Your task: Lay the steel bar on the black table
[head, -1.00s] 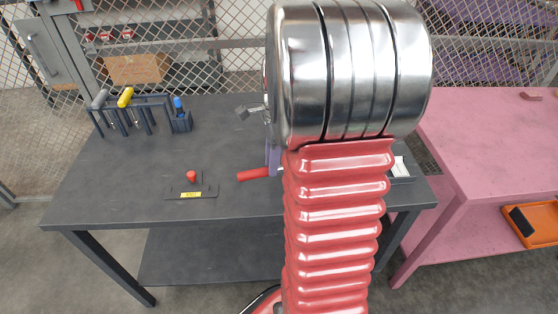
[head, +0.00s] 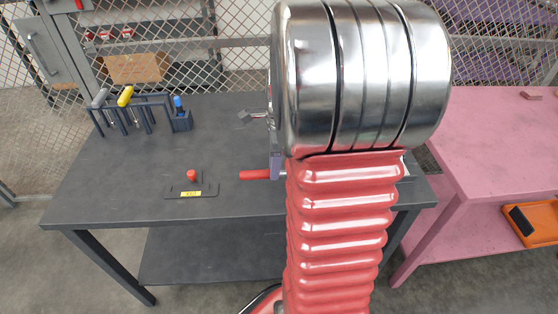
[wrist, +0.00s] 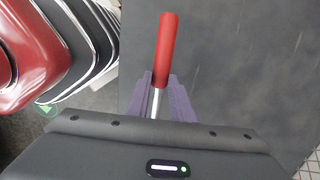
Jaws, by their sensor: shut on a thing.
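The steel bar shows a thick red end (wrist: 166,48) and a thin bright shaft (wrist: 155,103) in the wrist view. My gripper (wrist: 160,95), with purple fingers, is shut around the shaft. In the head view the bar's red end (head: 255,174) sticks out left of my gripper (head: 276,165), which is mostly hidden behind my arm. The bar appears in front of the right part of the black table (head: 120,175). I cannot tell whether it touches the tabletop. The far end of the bar is hidden.
A dark rack (head: 150,100) with several tools stands at the table's back left. The table's middle is clear. A pink table (head: 490,150) stands to the right.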

